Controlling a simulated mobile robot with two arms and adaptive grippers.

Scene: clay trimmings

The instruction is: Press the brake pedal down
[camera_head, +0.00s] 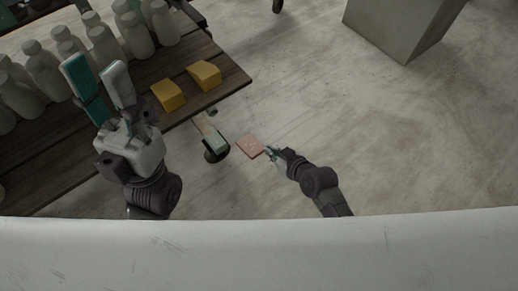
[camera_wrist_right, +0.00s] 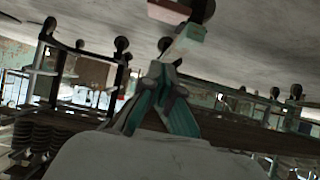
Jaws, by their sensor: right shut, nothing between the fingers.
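A flat reddish pedal pad (camera_head: 250,146) is low beside the table. A second pedal (camera_head: 214,138), greenish and pinkish with a dark rounded part below it, is just left of it. I cannot tell which one is the brake pedal. My right gripper (camera_head: 269,152) is shut and empty, its tip at the right edge of the reddish pad; I cannot tell whether they touch. In the right wrist view the closed teal fingers (camera_wrist_right: 158,70) point toward a greenish block (camera_wrist_right: 190,31) and a reddish-white pad (camera_wrist_right: 168,11). My left gripper (camera_head: 96,66) is open and empty above the table.
A dark wooden table (camera_head: 70,165) fills the left, with several pale bottles (camera_head: 104,42) and two yellow blocks (camera_head: 168,95) (camera_head: 204,74) on it. A grey box (camera_head: 398,28) stands at the upper right. The concrete floor (camera_head: 420,140) on the right is clear.

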